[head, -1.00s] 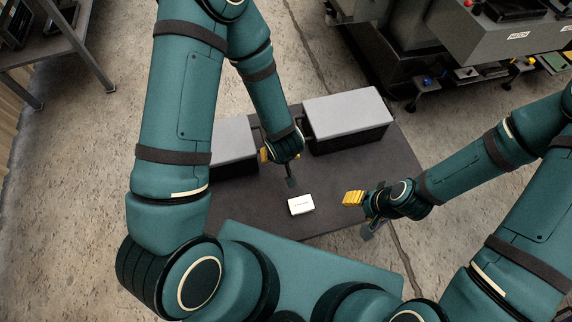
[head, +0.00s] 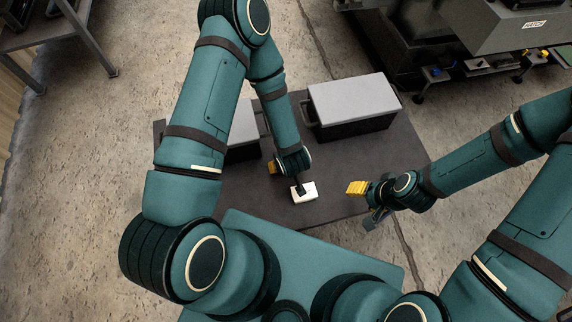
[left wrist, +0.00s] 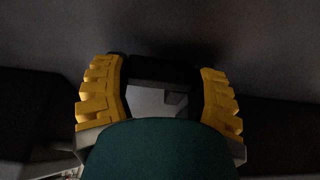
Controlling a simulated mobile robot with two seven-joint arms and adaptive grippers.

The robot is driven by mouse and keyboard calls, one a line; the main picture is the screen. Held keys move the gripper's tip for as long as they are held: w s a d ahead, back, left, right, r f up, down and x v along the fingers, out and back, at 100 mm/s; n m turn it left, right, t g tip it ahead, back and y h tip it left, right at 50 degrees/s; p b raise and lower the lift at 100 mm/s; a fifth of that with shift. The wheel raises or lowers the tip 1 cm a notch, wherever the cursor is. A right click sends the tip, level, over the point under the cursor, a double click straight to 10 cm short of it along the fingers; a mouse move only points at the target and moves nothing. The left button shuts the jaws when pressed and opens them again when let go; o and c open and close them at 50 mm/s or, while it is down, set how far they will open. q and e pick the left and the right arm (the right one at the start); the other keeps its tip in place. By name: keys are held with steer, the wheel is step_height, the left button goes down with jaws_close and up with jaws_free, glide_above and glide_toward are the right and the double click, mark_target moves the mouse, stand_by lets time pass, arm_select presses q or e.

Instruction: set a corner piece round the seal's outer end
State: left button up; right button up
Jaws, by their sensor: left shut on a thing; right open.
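My left gripper (head: 292,175) points down over the table and is shut on a dark piece (head: 299,189). The dark piece stands in front of a small white box (head: 309,194) in the head view; I cannot tell whether they touch. In the left wrist view the yellow fingers stand on either side of the dark piece (left wrist: 160,72), with a grey shape below it. My right gripper (head: 368,203) is open and empty, right of the white box. I cannot make out the seal or its outer end.
The dark table (head: 401,160) carries two dark boxes with grey lids, one at the back right (head: 352,100) and one at the left (head: 244,124), partly hidden by my left arm. The table's right side is clear. Machinery (head: 480,50) stands behind.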

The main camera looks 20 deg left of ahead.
arm_select(q)
steer(key=shift+f, duration=0.2)
steer(key=o, duration=0.5)
steer(key=shift+f, duration=0.1)
steer(key=o, duration=0.5)
steer(key=shift+c, duration=0.2)
